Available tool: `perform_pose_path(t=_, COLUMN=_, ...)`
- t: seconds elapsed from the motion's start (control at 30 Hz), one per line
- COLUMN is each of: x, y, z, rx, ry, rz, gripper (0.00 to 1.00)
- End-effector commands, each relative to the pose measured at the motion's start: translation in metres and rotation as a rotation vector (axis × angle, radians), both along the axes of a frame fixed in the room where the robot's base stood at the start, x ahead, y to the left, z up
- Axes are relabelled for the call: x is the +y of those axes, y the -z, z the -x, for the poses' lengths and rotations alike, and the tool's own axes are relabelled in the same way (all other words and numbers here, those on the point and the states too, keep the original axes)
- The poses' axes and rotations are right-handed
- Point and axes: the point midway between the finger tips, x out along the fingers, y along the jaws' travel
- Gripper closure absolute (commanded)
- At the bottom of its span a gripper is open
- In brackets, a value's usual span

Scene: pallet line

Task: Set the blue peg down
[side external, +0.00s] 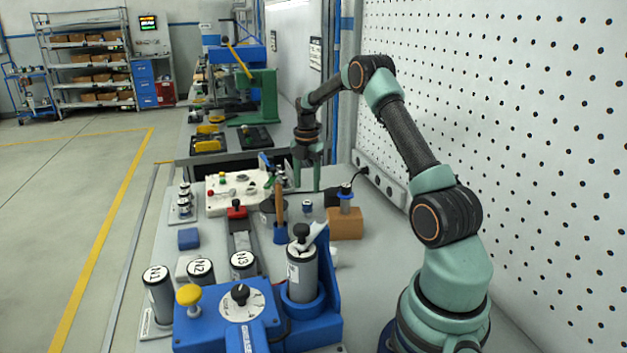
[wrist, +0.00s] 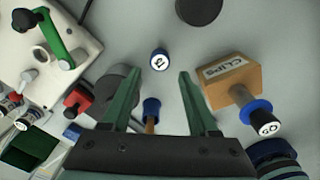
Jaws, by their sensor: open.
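A short blue peg (side external: 307,207) with a white labelled top stands upright on the grey bench. In the wrist view the peg (wrist: 159,62) shows beyond my fingertips, in line with the gap between them. My gripper (side external: 306,184) points down near the peg, behind it in the side view. The gripper (wrist: 157,85) is open, its two green fingers spread apart with nothing between the tips. The peg is apart from both fingers in the wrist view.
A cardboard CLIPS box (wrist: 232,76) and a blue-collared cylinder (wrist: 262,117) are right of the peg. A grey round disc (wrist: 118,90) and a blue holder with a wooden handle (side external: 280,234) are left. A white panel (side external: 235,193) stands farther left. Bare bench surrounds the peg.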

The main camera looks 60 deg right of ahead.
Motion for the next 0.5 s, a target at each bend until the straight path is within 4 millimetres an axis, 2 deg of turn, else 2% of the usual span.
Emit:
perform_pose_path(t=0.2, x=0.001, y=0.041, z=0.001, rx=0.003, ry=0.0, rz=-0.002, gripper=0.4)
perform_pose_path(t=0.5, x=0.0, y=0.076, z=0.0, rx=0.0, ry=0.0, rz=0.0, gripper=0.4)
